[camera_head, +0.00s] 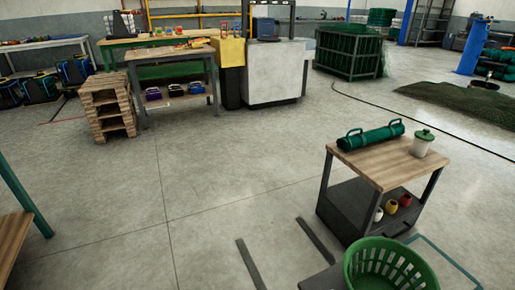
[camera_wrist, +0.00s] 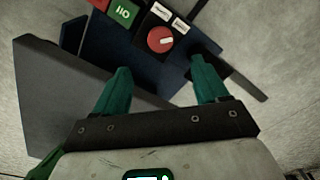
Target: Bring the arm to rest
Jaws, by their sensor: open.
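My gripper (camera_wrist: 160,68) shows in the wrist view with its two green fingers spread apart and nothing between them. Beyond the fingers is a dark blue control panel (camera_wrist: 112,46) with a round red knob (camera_wrist: 161,39), a green button (camera_wrist: 122,13) and small white labels. The panel appears behind the fingers; I cannot tell how far off it is. My gripper does not show in the head view.
A wooden-topped cart (camera_head: 385,165) bears a green roll and a lidded jar at right. A green basket (camera_head: 390,266) is at the bottom right. Stacked pallets (camera_head: 108,108) and workbenches (camera_head: 175,54) stand at the back left. The middle floor is open, with two dark bars near the front.

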